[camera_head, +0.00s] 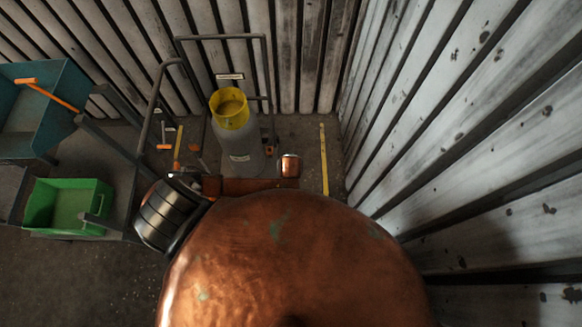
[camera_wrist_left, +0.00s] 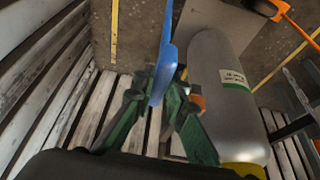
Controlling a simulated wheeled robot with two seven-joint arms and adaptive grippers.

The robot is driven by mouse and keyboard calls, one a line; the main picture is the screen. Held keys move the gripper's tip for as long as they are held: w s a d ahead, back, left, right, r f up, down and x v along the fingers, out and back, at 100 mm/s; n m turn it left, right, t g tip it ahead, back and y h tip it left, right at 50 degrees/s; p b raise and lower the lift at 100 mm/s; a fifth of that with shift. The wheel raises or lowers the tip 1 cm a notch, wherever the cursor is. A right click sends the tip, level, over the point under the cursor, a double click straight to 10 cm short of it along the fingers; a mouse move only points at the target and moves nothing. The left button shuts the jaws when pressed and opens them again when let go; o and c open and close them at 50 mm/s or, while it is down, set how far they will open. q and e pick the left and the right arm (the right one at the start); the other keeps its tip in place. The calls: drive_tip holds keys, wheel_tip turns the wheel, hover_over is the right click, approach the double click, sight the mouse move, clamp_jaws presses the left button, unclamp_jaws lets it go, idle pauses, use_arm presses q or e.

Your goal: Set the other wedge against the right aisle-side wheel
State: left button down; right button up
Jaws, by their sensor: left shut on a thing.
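In the left wrist view my left gripper (camera_wrist_left: 160,88) has its green fingers shut on a narrow blue piece (camera_wrist_left: 166,50), seen nearly edge-on, so I cannot confirm its wedge shape. A grey cylinder with a yellow top (camera_head: 239,140) stands upright in a grey tubular frame (camera_head: 220,38); the cylinder (camera_wrist_left: 222,80) is close beside my gripper in the wrist view. A small orange part (camera_wrist_left: 198,101) shows between finger and cylinder. I cannot make out the right aisle-side wheel or the other wedge. The left gripper's fingers and my right gripper do not show in the head view.
Slatted walls (camera_head: 470,130) close off the back and right. A yellow floor line (camera_head: 324,160) runs right of the cylinder. A green bin (camera_head: 70,205) and a teal bin (camera_head: 40,100) with an orange-handled tool (camera_head: 52,95) stand left.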

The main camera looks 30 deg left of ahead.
use_arm(q)
drive_tip(key=shift+s+a, duration=0.1)
drive_tip(key=shift+a, duration=0.05)
drive_tip(key=shift+s+a+f+p, duration=0.2)
drive_tip(key=shift+s+a+f, duration=0.25)
drive_tip(key=shift+a, duration=0.2)
drive_tip(key=shift+s+a+f+p, duration=0.15)
drive_tip(key=shift+s+a+f, duration=0.25)
drive_tip(key=shift+a, duration=0.2)
drive_tip(key=c, duration=1.9)
unclamp_jaws()
drive_tip(key=shift+c, duration=0.2)
drive_tip(key=shift+o, duration=0.5)
drive_tip(key=v, duration=1.2)
drive_tip(key=shift+s+d, duration=0.1)
drive_tip(key=shift+s, duration=0.05)
